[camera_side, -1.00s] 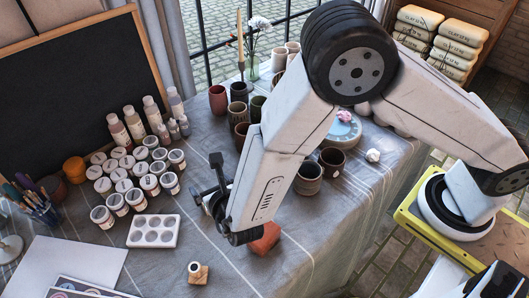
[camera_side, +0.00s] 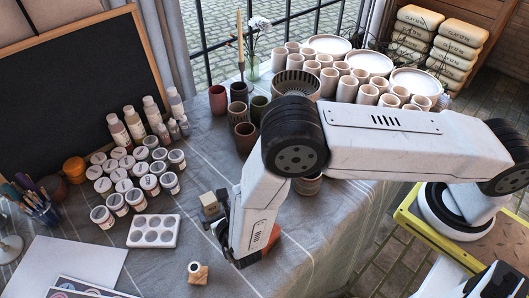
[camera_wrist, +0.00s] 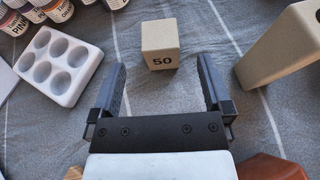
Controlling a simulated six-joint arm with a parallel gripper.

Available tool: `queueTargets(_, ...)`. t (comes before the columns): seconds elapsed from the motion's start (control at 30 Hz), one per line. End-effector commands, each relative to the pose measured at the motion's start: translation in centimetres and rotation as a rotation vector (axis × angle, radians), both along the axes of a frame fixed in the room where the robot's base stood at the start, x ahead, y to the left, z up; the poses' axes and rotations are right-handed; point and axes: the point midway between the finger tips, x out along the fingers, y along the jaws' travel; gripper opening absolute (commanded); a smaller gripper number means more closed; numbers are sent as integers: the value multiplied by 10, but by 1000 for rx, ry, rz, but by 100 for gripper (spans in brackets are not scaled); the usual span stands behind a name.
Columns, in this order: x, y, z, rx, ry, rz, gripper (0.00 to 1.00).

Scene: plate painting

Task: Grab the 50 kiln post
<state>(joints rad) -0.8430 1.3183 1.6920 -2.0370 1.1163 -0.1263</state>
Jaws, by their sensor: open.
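The 50 kiln post (camera_wrist: 160,44) is a small beige block with a dark "50" on its near face. In the wrist view it sits upright on the cloth at top centre, just ahead of and between my fingertips. A beige block (camera_side: 210,206), apparently this post, shows beside my gripper (camera_side: 218,229) in the side view. My gripper (camera_wrist: 161,80) is open and empty, one finger to each side of the post's line. I cannot tell whether the fingers reach its sides.
A taller beige post (camera_wrist: 280,45) stands close to the right finger. A white palette (camera_wrist: 58,65) and paint jars (camera_wrist: 60,10) lie to the left. A terracotta block (camera_wrist: 270,168) is at lower right. A small tan piece (camera_side: 198,273) lies on open cloth.

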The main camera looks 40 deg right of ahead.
Motion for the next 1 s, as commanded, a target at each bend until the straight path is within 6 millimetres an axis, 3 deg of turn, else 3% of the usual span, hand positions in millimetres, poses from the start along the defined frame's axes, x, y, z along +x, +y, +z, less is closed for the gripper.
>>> queueTargets(0.2,16,-4,-7,-1,1,-2,100)
queueTargets(0.57,24,-6,-10,0,1,-1,100)
queueTargets(1.0,62,-14,-25,-1,1,-2,100)
